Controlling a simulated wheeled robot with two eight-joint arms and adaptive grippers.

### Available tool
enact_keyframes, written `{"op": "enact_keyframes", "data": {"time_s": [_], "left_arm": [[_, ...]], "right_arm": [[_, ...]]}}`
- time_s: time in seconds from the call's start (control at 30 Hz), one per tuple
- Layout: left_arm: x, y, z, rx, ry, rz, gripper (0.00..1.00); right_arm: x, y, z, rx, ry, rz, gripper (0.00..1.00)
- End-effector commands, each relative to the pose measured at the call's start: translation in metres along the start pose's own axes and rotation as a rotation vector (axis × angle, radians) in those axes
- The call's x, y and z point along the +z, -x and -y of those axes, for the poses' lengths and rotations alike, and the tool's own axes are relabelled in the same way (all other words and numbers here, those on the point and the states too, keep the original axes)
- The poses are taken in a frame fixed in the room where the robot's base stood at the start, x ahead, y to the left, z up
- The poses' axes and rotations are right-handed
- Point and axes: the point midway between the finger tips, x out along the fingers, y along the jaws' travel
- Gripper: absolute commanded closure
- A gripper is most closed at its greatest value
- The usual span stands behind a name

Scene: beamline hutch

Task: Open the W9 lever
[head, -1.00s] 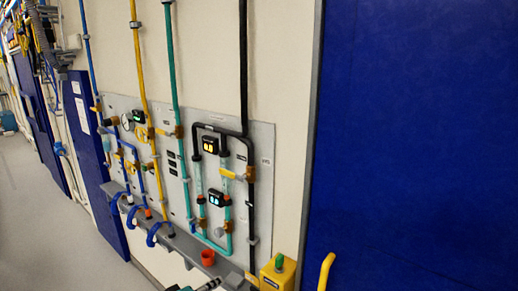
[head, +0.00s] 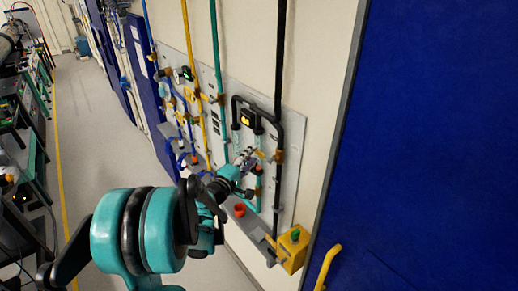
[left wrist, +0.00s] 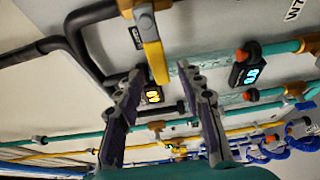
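A yellow lever handle (left wrist: 153,50) is on a brass valve (left wrist: 146,8) on the black pipe in the left wrist view. It also shows in the head view (head: 261,154), at the right side of the grey wall panel. My left gripper (left wrist: 163,74) is open, with one finger on each side of the lever's free end; contact cannot be told. In the head view my left gripper (head: 244,160) is at the panel and partly covers the pipes beside the lever. A label (left wrist: 293,10) begins with W; its digit is not clear. My right gripper is not in view.
Teal pipes and small lit displays (left wrist: 247,73) are close to the gripper. A yellow box with a green button (head: 293,247) and a blue door (head: 430,150) are to the right. Floor is open at left.

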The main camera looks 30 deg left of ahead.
Motion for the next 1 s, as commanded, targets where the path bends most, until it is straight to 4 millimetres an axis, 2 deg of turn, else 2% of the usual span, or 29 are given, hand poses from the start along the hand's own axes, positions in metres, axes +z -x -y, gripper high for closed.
{"op": "enact_keyframes", "data": {"time_s": [0.1, 0.2, 0.57, 0.7, 0.73, 1.0], "left_arm": [[0.001, -0.019, -0.001, 0.000, 0.000, 0.002, 0.62], [0.001, -0.029, -0.001, 0.000, -0.001, 0.002, 0.62], [0.001, -0.037, 0.000, -0.001, -0.001, 0.001, 0.62], [0.001, -0.036, 0.000, -0.001, -0.001, 0.001, 0.96], [0.001, -0.036, 0.000, -0.001, -0.001, 0.001, 1.00], [0.001, -0.036, 0.000, -0.003, 0.005, 0.001, 1.00]], "right_arm": [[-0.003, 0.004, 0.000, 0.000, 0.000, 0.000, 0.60], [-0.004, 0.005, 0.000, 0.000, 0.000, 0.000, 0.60], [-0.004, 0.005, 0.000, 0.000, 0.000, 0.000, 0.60], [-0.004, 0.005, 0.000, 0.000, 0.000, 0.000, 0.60], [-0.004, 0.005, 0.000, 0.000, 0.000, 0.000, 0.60], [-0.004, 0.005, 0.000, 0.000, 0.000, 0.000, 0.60]]}}
